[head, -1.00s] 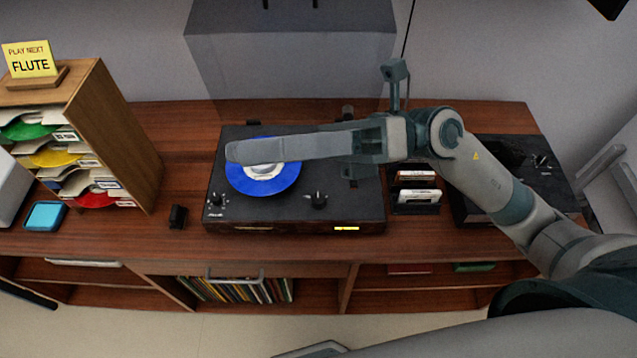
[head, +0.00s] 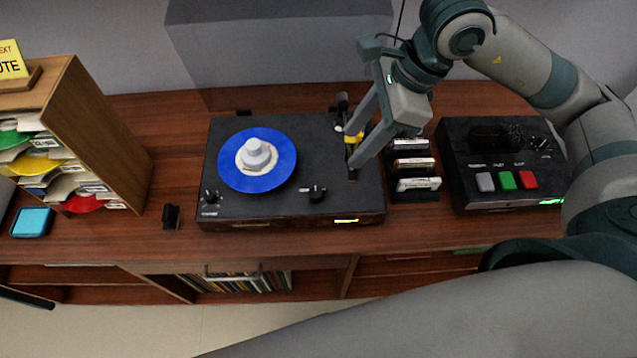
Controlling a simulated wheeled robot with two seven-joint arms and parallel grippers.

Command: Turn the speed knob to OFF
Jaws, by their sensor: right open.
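The black record player (head: 222,150) stands on the wooden cabinet with a blue record (head: 285,172) on it. A grey piece (head: 257,153) sits at the record's centre. Two black knobs are on the player's front part: one at the front left (head: 210,197) and one right of the record (head: 316,193). Their labels are too small to read, so I cannot tell which is the speed knob or its setting. My right gripper (head: 351,152) is open over the player's right side, behind the right knob and apart from it. A yellow part shows between its fingers. My left gripper is out of view.
A rack (head: 395,196) of small cases stands right of the player. Beyond it is a black device (head: 460,160) with grey, green and red buttons. A wooden sorter (head: 105,130) and a blue-topped box (head: 32,221) are at left. A small black object (head: 171,217) lies near the player.

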